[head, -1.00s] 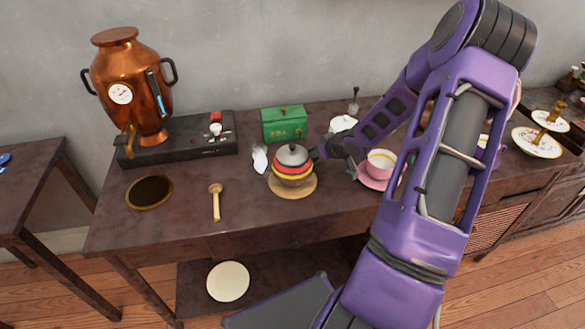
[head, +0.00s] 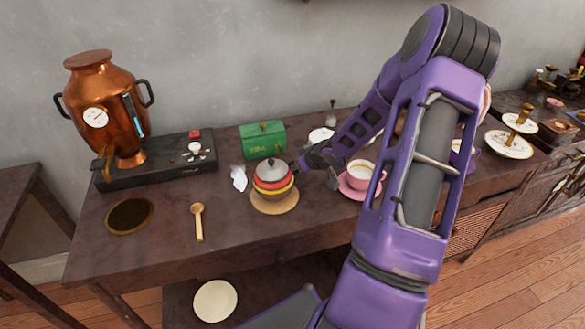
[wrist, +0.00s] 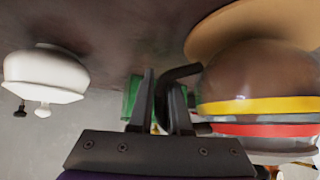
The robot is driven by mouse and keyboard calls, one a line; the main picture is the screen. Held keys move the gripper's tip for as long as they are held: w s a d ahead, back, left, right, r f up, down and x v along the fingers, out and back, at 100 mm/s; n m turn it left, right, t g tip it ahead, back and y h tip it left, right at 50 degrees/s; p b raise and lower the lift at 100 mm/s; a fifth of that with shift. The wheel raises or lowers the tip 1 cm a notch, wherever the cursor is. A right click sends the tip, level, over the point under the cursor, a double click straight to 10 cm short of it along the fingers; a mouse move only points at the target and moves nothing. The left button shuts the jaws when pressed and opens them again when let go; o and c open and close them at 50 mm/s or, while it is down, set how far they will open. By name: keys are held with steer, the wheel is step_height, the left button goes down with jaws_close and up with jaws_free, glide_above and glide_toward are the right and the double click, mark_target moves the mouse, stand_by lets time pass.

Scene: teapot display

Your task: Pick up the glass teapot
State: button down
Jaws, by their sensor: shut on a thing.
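The teapot (head: 273,178) has a grey domed lid and yellow and red bands. It is upright over a round tan mat (head: 275,208); I cannot tell whether its base touches it. In the wrist view, where things appear upside down, its smoky brown banded body (wrist: 250,82) fills the right side. My gripper (head: 300,167) is at its right side. In the wrist view my gripper's fingers (wrist: 162,90) are closed around the black handle (wrist: 185,72), partly hiding it.
A pink cup (head: 361,170) on a saucer stands close to the right, below my arm. A green box (head: 262,140) is behind, and crumpled white cloth (head: 238,178) lies to the left. A wooden spoon (head: 198,222) and copper samovar (head: 105,105) are farther left. The front table area is clear.

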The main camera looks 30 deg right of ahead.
step_height(320, 180, up, 9)
steer(key=p, duration=0.6)
steer(key=shift+r, duration=0.15)
stand_by(0.3)
steer(key=shift+s, duration=0.1)
stand_by(0.9)
